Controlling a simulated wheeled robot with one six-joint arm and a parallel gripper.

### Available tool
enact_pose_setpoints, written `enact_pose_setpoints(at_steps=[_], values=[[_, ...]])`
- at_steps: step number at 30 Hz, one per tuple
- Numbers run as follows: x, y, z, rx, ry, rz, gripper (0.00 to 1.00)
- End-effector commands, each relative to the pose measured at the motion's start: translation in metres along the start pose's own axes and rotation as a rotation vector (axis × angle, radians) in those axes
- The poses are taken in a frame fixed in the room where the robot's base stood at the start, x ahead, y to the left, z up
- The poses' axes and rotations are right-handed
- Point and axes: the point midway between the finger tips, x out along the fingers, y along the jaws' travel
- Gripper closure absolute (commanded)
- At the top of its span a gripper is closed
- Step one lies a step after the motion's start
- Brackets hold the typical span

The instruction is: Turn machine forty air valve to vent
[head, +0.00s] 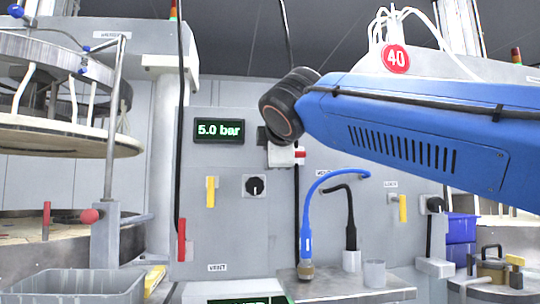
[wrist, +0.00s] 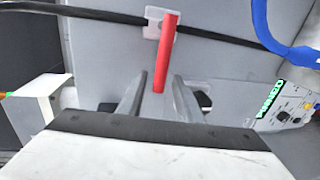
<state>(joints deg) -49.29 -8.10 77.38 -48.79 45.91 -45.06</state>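The number 40 badge (head: 396,59) marks the grey machine at the right. A red lever handle shows in the wrist view (wrist: 165,55), with a pale mounting plate (wrist: 153,22) at its far end. Its near end appears between my two fingers. My gripper (wrist: 159,82) is open, with a visible gap on each side of the handle. In the head view, a small red piece (head: 300,154) shows beside my white gripper body (head: 281,156); the fingers are hidden there. Whether the handle touches a finger cannot be told. A display (head: 219,130) reads 5.0 bar.
Another red lever (head: 181,240) hangs at the left, near a VENT label (head: 217,267). A yellow lever (head: 211,192) and black knob (head: 254,186) sit on the panel. A blue hose (head: 307,225) and black hose (head: 350,225) rise from the bench right of my gripper.

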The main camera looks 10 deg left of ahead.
Motion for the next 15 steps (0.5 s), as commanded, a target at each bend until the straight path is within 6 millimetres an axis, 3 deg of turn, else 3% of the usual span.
enact_pose_setpoints(at_steps=[9, 15], values=[[-0.002, 0.001, 0.0, 0.001, 0.001, 0.001, 0.68], [-0.025, 0.001, -0.001, 0.001, 0.003, 0.002, 0.68]])
